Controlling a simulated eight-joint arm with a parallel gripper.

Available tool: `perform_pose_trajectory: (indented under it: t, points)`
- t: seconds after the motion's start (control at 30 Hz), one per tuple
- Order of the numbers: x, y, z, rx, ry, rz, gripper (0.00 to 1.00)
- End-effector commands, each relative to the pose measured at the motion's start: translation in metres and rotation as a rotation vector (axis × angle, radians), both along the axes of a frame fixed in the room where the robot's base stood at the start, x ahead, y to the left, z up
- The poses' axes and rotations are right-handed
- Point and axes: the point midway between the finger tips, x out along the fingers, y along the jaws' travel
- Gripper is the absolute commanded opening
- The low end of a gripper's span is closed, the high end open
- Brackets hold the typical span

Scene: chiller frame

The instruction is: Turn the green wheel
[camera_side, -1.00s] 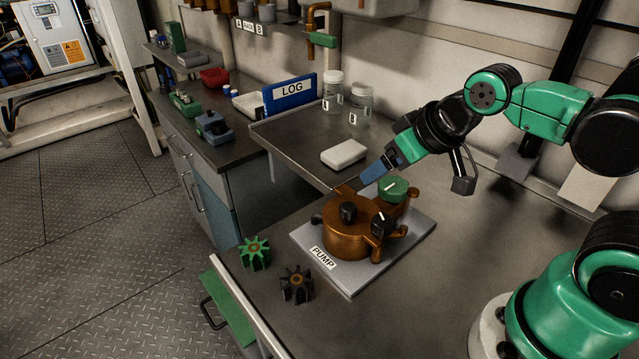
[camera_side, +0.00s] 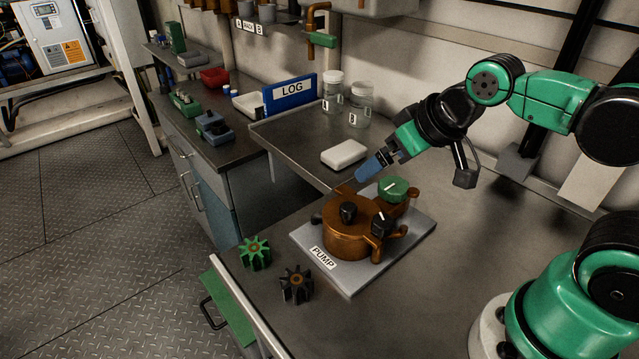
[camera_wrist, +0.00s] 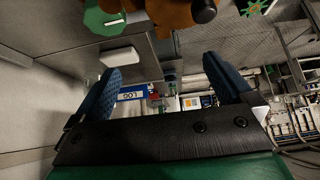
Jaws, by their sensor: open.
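The green wheel (camera_side: 393,188) is a round green knob with a white line on top. It sits on the back right of the brown pump (camera_side: 345,238). It also shows in the wrist view (camera_wrist: 103,20) at the upper left, outside the space between my fingers. My gripper (camera_side: 369,168) is open, with blue fingers, just above and to the left of the wheel and apart from it in the side view. In the wrist view my gripper (camera_wrist: 163,68) has its fingers spread wide with nothing between them.
The pump stands on a grey plate (camera_side: 405,250). A black knob (camera_side: 382,222) is on its right. A green gear (camera_side: 255,252) and a dark gear (camera_side: 297,284) lie at the front left. A white block (camera_side: 344,153) and two jars (camera_side: 360,105) stand behind.

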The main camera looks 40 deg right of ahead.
Motion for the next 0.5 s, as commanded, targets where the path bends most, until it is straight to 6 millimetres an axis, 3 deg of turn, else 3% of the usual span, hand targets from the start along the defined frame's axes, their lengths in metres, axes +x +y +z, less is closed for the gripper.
perform_pose_trajectory:
  t: [0.2,0.5]
  points:
    - [-0.001,0.0,0.043,0.0,0.0,0.0,1.0]
    - [0.006,-0.04,0.04,-0.095,0.199,0.303,1.0]
